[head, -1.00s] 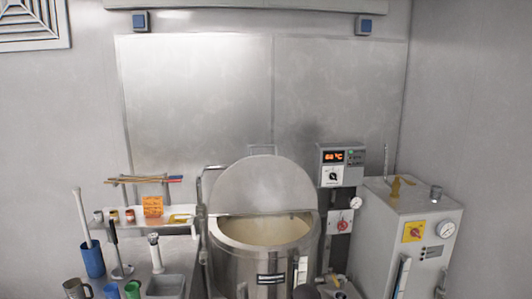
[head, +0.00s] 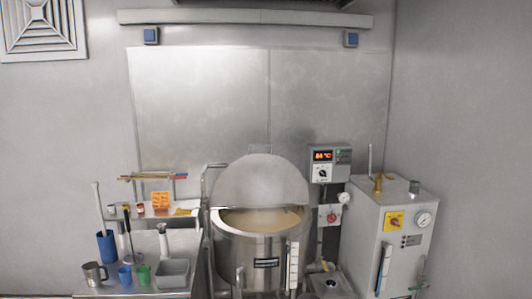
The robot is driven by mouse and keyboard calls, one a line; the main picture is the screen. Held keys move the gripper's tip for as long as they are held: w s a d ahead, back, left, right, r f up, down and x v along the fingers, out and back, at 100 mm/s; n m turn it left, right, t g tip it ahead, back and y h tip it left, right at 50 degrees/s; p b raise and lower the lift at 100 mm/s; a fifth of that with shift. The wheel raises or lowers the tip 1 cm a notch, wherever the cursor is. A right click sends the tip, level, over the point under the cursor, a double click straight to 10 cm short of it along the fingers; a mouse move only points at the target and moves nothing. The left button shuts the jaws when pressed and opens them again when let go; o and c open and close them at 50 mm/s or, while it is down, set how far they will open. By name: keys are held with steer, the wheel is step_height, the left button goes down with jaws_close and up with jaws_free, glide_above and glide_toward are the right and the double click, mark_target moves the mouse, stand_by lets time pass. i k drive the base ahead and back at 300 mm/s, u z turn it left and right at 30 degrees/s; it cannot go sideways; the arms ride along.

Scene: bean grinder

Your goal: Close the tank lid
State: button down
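The steel tank (head: 257,249) stands against the back wall in the middle of the head view. Its round lid (head: 262,181) is raised and leans back behind the opening. The tank's mouth (head: 258,220) is uncovered, and a pale tan content shows inside, with what looks like a little haze above it. My gripper does not show in the head view, so its state and its distance from the lid are hidden.
Left of the tank, a steel counter (head: 130,287) holds a metal mug (head: 94,274), blue and green cups and a grey bin (head: 173,273). A control box (head: 329,164) hangs at the right. A grey boiler cabinet (head: 388,239) stands in the right corner.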

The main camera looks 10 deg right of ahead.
mark_target(218, 200)
steer(key=k, duration=0.7)
steer(key=z, duration=0.4)
steer(key=i, duration=0.55)
steer(key=z, duration=0.5)
steer(key=i, duration=1.7)
steer(key=u, duration=0.7)
steer(key=i, duration=0.55)
steer(key=u, duration=0.3)
